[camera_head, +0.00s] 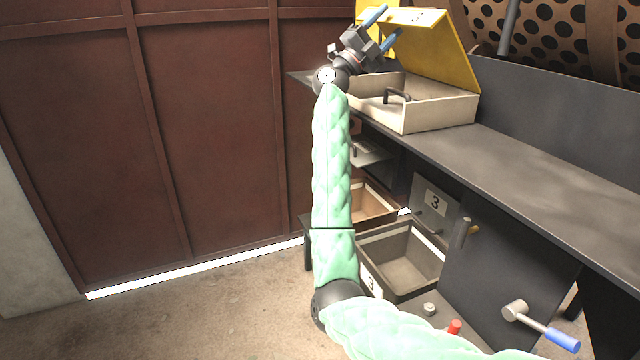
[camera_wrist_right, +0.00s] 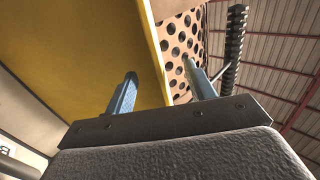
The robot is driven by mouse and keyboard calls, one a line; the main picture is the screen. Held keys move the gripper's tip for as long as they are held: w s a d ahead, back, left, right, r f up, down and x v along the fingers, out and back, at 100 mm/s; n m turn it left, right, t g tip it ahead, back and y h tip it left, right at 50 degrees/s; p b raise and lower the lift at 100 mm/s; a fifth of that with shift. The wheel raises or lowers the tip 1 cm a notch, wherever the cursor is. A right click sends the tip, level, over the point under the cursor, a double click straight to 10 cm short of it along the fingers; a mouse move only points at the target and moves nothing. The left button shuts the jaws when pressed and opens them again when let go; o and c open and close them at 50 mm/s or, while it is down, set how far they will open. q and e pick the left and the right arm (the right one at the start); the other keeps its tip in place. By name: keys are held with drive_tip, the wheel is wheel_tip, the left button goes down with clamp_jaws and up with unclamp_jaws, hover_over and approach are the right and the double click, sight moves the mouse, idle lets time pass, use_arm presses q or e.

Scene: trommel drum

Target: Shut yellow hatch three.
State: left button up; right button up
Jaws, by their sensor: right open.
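The yellow hatch lid (camera_head: 440,58) stands raised and tilted over a cream box (camera_head: 440,115) with a dark handle on the shelf. A white label lies along its top edge; its number is too small to read. My right gripper (camera_head: 384,28) is open and empty at the lid's upper left. In the right wrist view, the yellow lid (camera_wrist_right: 90,60) fills the left, and its edge runs between the two blue fingers of the gripper (camera_wrist_right: 160,88). I cannot tell whether they touch it. My left gripper is out of view.
A dark shelf (camera_head: 540,165) runs below the perforated drum (camera_head: 545,25). A brown panel wall (camera_head: 200,130) stands left. Another yellow piece shows behind my gripper.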

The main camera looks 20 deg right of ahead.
drive_tip(key=b+v, duration=0.1)
drive_tip(key=v, duration=0.5)
drive_tip(key=shift+b, duration=0.35)
drive_tip(key=shift+t, duration=0.3)
